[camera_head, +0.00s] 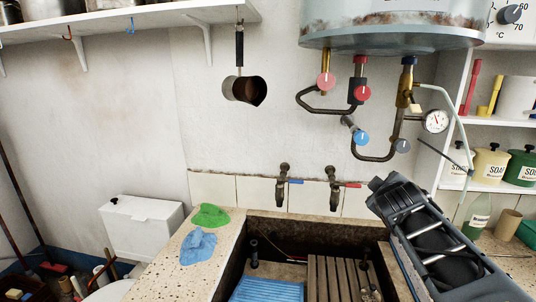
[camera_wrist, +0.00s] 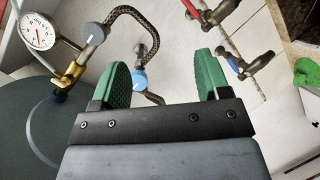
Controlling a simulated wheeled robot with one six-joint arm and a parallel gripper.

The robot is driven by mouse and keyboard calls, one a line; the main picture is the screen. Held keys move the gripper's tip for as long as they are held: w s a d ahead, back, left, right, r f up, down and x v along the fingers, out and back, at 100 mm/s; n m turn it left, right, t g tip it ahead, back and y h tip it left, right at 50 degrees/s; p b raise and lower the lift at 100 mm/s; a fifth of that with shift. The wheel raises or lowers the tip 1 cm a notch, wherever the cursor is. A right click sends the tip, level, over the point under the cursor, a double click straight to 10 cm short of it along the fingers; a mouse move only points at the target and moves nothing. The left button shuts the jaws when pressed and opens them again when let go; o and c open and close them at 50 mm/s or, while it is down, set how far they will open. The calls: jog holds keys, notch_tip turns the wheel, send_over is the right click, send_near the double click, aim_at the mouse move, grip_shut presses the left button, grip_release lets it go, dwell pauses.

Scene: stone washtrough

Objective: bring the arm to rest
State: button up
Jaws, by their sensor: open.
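My gripper (camera_wrist: 162,78) shows in the wrist view with its two green fingers apart, open, and nothing between them but the white wall behind. In the head view my dark grey arm (camera_head: 432,238) rises from the lower right corner. Its upper end is in front of the trough's right side, below the pipes of the boiler. The green fingers cannot be made out in the head view. My arm hides the right part of the stone trough (camera_head: 232,262).
The boiler (camera_head: 390,25) hangs above with valves and a pressure gauge (camera_head: 435,121); the gauge also shows in the wrist view (camera_wrist: 37,30). Two wall taps (camera_head: 283,185) (camera_head: 335,188) are left of my arm. Shelves with soap jars (camera_head: 491,164) stand right. Green (camera_head: 210,215) and blue cloths (camera_head: 198,246) lie on the left ledge.

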jog(key=s+a+f+m+g+y+p, duration=0.5)
jog(key=s+a+f+g, duration=0.4)
jog(key=s+a+f, duration=0.4)
jog(key=s+f+m, duration=0.1)
jog(key=s+f, duration=0.1)
jog(key=s, duration=0.2)
jog(key=shift+s+a+f+m+y, duration=0.25)
jog(key=shift+a+f+m+y, duration=0.1)
jog(key=shift+m+y, duration=0.05)
